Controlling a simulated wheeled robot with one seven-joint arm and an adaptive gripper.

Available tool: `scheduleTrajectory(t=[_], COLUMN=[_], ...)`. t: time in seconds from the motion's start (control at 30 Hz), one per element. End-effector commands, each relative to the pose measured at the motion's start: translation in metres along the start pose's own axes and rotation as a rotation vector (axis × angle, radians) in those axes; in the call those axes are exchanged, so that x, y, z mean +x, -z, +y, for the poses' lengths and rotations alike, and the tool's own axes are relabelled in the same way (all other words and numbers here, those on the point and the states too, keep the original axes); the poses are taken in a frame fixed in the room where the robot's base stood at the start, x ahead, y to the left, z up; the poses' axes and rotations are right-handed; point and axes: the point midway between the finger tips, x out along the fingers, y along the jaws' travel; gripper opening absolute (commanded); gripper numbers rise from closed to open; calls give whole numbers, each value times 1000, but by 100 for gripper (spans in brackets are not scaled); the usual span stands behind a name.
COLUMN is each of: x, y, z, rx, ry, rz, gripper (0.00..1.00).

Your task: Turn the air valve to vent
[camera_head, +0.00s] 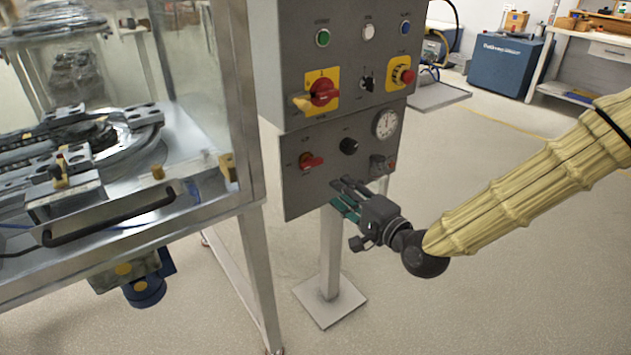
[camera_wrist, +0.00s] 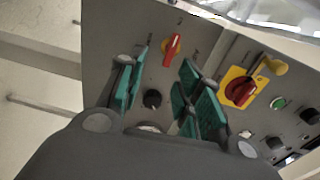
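A red lever handle (camera_head: 311,161), which I take for the air valve, is on the lower grey panel (camera_head: 296,196), left of a black knob. In the head view it lies roughly sideways. In the wrist view the red handle (camera_wrist: 172,48) shows beyond the fingertips, in the gap between them, and is not touched. My gripper (camera_head: 346,196) is in front of the panel's lower edge, below and right of the handle. In the wrist view my gripper (camera_wrist: 163,85) is open, teal pads apart, with nothing between them. The labels are too small to read.
A black knob (camera_head: 348,146) and a round gauge (camera_head: 386,124) are beside the handle. Above are a red switch on a yellow plate (camera_head: 322,92) and a red stop button (camera_head: 402,75). A glass-walled machine (camera_head: 190,80) stands left. Floor at right is clear.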

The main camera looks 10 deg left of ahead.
Motion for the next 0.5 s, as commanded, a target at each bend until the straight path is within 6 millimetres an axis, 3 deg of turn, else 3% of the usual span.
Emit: scheduleTrajectory(t=[0.1, 0.27, 0.5], x=[4, 14, 47], y=[0, -1, -2], z=[-13, -16, -16], rx=[14, 18, 16], ry=[41, 46, 44], rz=[-8, -11, -11], gripper=[35, 35, 35])
